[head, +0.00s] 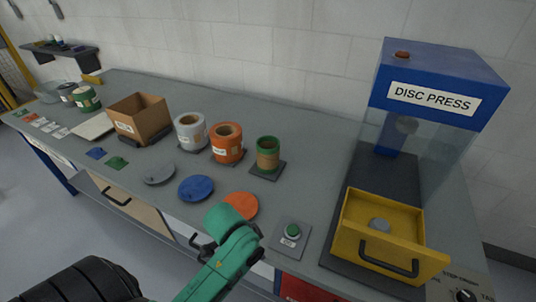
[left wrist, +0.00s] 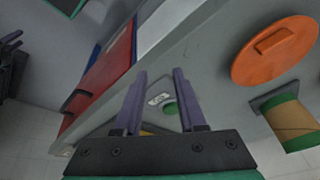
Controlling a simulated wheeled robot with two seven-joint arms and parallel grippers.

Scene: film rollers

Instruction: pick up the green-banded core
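The green-banded core (head: 268,154) is a short brown tube with green at its top and bottom. It stands upright on a dark square pad at the middle of the bench, right of the orange roll. It also shows at the right edge of the left wrist view (left wrist: 292,122). My left gripper (left wrist: 159,74) has its two purple fingers apart with nothing between them, to the side of the core and not touching it. In the head view my green arm is by the bench's front edge and its fingers are hidden.
An orange disc (head: 241,205) and a green button (head: 292,231) lie near the front edge. An orange roll (head: 227,142), a white roll (head: 190,131) and a cardboard box (head: 139,117) stand left of the core. The disc press (head: 433,98) with its open yellow drawer (head: 346,240) stands right.

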